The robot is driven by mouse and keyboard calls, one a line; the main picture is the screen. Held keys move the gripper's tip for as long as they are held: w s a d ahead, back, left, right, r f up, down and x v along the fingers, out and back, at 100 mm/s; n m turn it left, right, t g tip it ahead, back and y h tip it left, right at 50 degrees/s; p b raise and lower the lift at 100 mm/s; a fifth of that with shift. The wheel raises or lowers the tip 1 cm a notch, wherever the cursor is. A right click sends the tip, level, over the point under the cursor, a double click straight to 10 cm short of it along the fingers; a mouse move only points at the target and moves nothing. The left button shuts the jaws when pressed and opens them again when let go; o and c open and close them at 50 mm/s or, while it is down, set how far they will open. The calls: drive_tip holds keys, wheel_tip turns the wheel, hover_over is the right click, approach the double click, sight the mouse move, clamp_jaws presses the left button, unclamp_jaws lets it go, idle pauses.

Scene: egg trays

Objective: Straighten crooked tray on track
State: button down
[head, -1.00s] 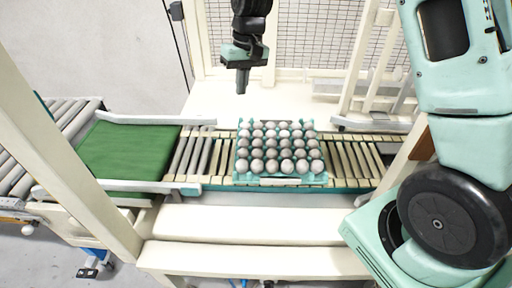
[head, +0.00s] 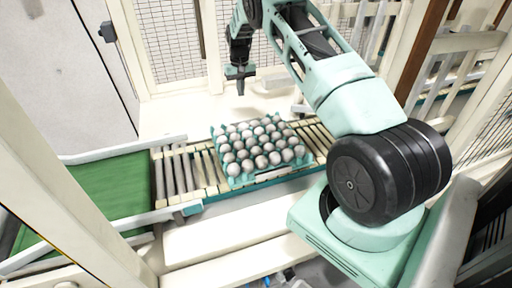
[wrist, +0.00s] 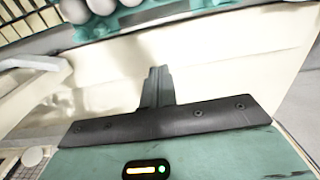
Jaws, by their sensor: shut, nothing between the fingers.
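The teal egg tray (head: 262,178), filled with several grey-white eggs, sits on the roller track (head: 181,176) in the head view. Its front edge looks close to parallel with the track's front edge; a small skew is hard to judge. My gripper (head: 240,91) hangs fingers down beyond the tray's far side, apart from it, over the pale ledge. Its fingers are shut and empty. In the wrist view the shut fingers (wrist: 158,76) point toward the tray, and the tray's edge (wrist: 125,23) with a few eggs shows at the top. The rest of the tray is cut off there.
A green belt (head: 85,198) joins the track at the left. A cream frame post (head: 60,170) stands at the near left. Wire mesh (head: 175,45) closes off the back. Bare rollers lie on both sides of the tray.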

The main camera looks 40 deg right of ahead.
wheel_tip(320, 180, down, 11)
drive_tip(key=b, duration=0.5)
drive_tip(key=shift+r+b, duration=0.15)
drive_tip(key=shift+b, duration=0.2)
drive_tip(key=shift+s, duration=0.1)
drive_tip(key=shift+s+a+p, duration=0.25)
drive_tip(key=shift+s+p, duration=0.05)
drive_tip(key=shift+s, duration=0.05)
drive_tip(key=shift+s, duration=0.1)
drive_tip(key=shift+s+a+p, duration=0.35)
drive_tip(key=shift+s+p, duration=0.05)
drive_tip(key=shift+s, duration=0.25)
drive_tip(key=shift+s, duration=0.1)
drive_tip(key=shift+s+a, duration=0.1)
drive_tip(key=shift+s, duration=0.1)
